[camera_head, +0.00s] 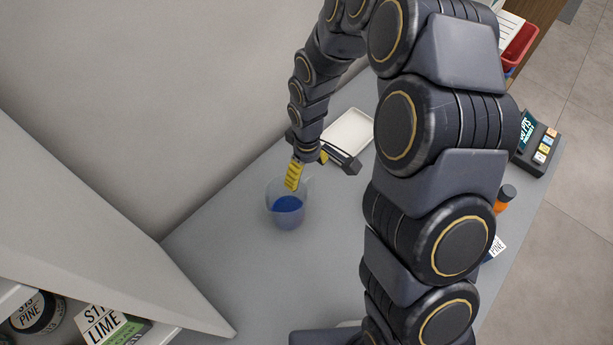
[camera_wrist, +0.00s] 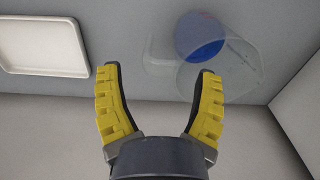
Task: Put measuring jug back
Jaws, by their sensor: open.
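The measuring jug (camera_head: 287,208) is clear with blue in its lower part and stands upright on the grey counter. In the wrist view the jug (camera_wrist: 240,72) shows at the upper right, beyond the right finger, with its blue base partly overlapped by the clear wall. My gripper (camera_head: 294,176) has yellow fingers and is at the jug's far rim in the head view; I cannot tell whether it touches.
A white tray (camera_head: 348,133) lies behind the jug, and at the upper left of the wrist view. A shelf with labelled jars (camera_head: 36,312) is at lower left. The counter's middle (camera_head: 240,265) is clear.

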